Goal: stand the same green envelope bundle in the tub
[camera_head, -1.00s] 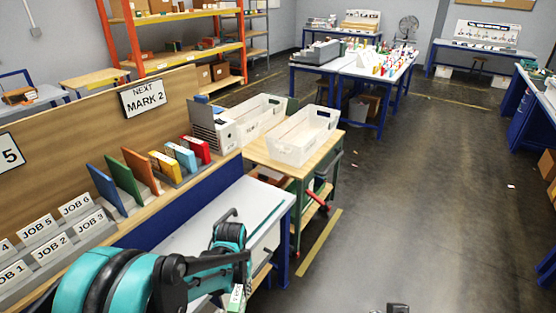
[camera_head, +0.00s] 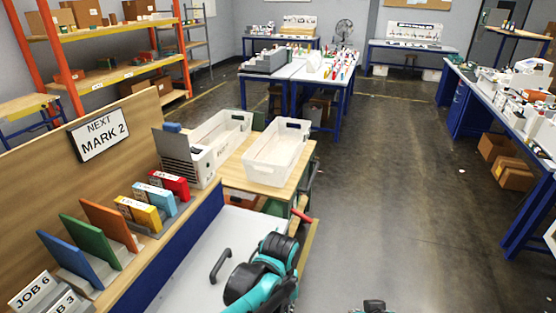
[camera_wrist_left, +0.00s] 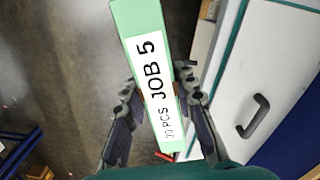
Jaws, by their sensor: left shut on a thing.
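In the left wrist view my left gripper (camera_wrist_left: 160,95) is shut on a green envelope bundle (camera_wrist_left: 135,18) with a white label reading JOB 5. The bundle is between the two fingers, tilted in the picture, with dark floor behind it. In the head view my left arm is at the bottom centre; its gripper and the bundle do not show there. The tubs' floors are only partly visible. My right gripper is not seen.
A bench (camera_head: 215,240) with a black handle lies left of my arm. Colored bundles stand in slots along its back ledge, including a green one (camera_head: 92,240). A grey slotted box (camera_head: 188,160) sits beside the left tub. Open floor (camera_head: 410,190) lies to the right.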

